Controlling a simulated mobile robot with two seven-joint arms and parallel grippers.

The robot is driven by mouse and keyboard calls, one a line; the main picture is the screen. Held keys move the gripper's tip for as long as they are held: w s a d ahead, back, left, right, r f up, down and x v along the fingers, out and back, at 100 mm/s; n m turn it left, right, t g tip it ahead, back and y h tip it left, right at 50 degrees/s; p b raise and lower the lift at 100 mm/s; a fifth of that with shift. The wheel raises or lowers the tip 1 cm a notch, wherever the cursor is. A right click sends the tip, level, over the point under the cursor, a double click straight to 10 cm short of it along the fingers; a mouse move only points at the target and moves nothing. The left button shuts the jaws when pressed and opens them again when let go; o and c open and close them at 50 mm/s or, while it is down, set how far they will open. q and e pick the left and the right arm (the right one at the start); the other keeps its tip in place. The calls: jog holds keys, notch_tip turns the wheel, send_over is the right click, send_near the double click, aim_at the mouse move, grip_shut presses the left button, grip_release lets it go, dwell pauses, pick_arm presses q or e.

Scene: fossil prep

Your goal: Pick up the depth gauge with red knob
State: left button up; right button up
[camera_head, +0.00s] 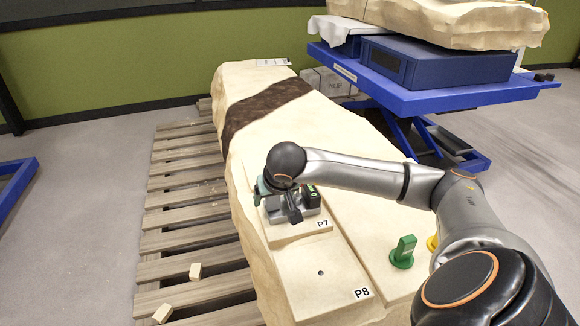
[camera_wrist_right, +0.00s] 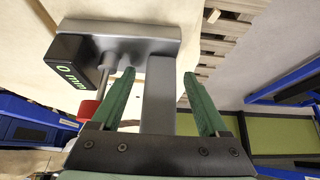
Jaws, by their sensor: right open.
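The depth gauge (camera_head: 309,208) stands on the pale block at the pad marked P7. It has a grey metal body and a black display. In the right wrist view, the gauge (camera_wrist_right: 158,100) shows a T-shaped grey body, a display reading 0 mm and a red knob (camera_wrist_right: 88,109) at its left side. My right gripper (camera_head: 275,188) is at the gauge, partly covering it in the head view. In the wrist view, its green fingers (camera_wrist_right: 158,76) are open on either side of the grey bar, with a visible gap at the right finger. My left gripper is not in view.
The pale fossil block (camera_head: 262,83) with a dark band lies on a wooden pallet (camera_head: 180,190). A pad marked P8 (camera_head: 322,272) is in front. Green (camera_head: 403,252) and yellow (camera_head: 432,243) pieces stand to the right. A blue lift table (camera_head: 440,97) is behind.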

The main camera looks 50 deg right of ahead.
grip_shut()
dwell(0.6)
dwell(0.7)
jog(key=shift+w+r, duration=0.1)
jog(key=shift+r, duration=0.1)
